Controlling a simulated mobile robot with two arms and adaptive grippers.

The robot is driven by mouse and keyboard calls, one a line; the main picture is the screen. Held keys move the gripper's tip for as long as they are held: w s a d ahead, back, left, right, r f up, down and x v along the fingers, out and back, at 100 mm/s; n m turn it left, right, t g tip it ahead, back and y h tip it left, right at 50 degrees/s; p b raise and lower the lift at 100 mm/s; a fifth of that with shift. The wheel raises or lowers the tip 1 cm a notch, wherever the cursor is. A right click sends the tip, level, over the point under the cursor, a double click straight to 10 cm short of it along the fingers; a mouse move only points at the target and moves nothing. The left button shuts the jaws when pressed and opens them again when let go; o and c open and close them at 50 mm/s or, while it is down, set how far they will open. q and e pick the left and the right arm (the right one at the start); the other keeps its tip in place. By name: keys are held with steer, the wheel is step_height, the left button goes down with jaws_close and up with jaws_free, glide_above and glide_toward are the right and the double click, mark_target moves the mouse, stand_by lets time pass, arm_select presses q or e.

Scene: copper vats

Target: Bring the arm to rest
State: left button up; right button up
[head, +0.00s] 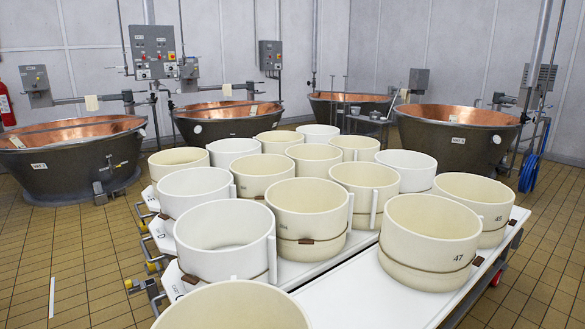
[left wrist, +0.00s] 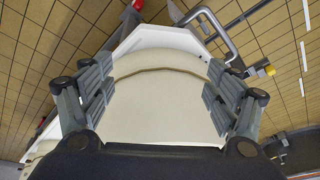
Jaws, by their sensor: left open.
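My left gripper (left wrist: 155,92) shows in the left wrist view with its two fingers spread wide apart. A cream tub (left wrist: 160,110) with a brown band fills the view between and beyond the fingers. No grip on it is seen, and how far it is from the fingertips is hard to tell. The tub stands at the edge of a white trolley top (left wrist: 160,36). Neither of my arms nor grippers shows in the head view. My right gripper is in neither view.
Several cream and white tubs crowd the white trolleys (head: 350,300), including a cream tub (head: 235,308) at the near edge. Copper-lined vats (head: 70,160) stand along the back wall. Tiled floor (head: 60,260) is open at left. A blue hose (head: 530,172) hangs at right.

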arm_select(q)
steer(key=s+f+g+b, duration=0.1)
steer(key=s+f+b, duration=0.1)
steer(key=f, duration=1.4)
steer(key=s+f+g+b, duration=0.1)
steer(key=f+b, duration=0.1)
steer(key=f, duration=1.3)
steer(key=s+a+f+g+b, duration=0.1)
steer(key=s+a+f+b, duration=0.2)
steer(key=s+f, duration=1.4)
steer(key=shift+f, duration=0.95)
